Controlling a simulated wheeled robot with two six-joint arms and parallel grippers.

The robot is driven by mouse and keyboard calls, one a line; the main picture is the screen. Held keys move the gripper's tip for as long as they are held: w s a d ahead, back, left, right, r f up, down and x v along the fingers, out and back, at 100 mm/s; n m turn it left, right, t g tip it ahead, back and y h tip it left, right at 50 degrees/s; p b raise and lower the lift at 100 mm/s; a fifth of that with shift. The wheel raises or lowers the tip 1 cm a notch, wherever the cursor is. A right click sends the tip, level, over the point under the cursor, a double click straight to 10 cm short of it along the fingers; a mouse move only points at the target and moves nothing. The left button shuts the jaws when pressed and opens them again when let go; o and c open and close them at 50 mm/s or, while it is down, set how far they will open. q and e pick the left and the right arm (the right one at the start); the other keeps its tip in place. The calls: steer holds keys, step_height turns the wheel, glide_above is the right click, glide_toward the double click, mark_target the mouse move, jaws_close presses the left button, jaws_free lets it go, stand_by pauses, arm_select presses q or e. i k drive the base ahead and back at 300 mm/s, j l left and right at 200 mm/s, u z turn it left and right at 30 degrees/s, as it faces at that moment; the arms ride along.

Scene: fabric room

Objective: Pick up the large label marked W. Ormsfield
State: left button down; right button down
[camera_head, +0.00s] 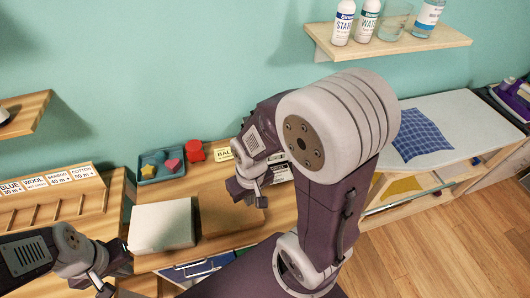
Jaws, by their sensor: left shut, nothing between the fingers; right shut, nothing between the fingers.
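I cannot read the name W. Ormsfield on any label. A white label with dark print (280,173) lies on the wooden table (278,208), partly hidden behind my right gripper. A small yellow label starting "BAL" (223,154) lies just left of my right arm. My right gripper (249,199) is shut and empty, above the table beside a brown box-like block (222,218). My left gripper (108,287) is shut and empty at the lower left, in front of the white block (162,226).
A teal tray with colored shapes (162,167) and a red object (195,151) stand at the back. A rack with small labels (50,185) is at left. A wall shelf (400,42) holds bottles. An ironing surface with blue checked cloth (420,135) is at right.

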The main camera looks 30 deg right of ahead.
mark_target(283, 173)
steer(key=z, duration=1.45)
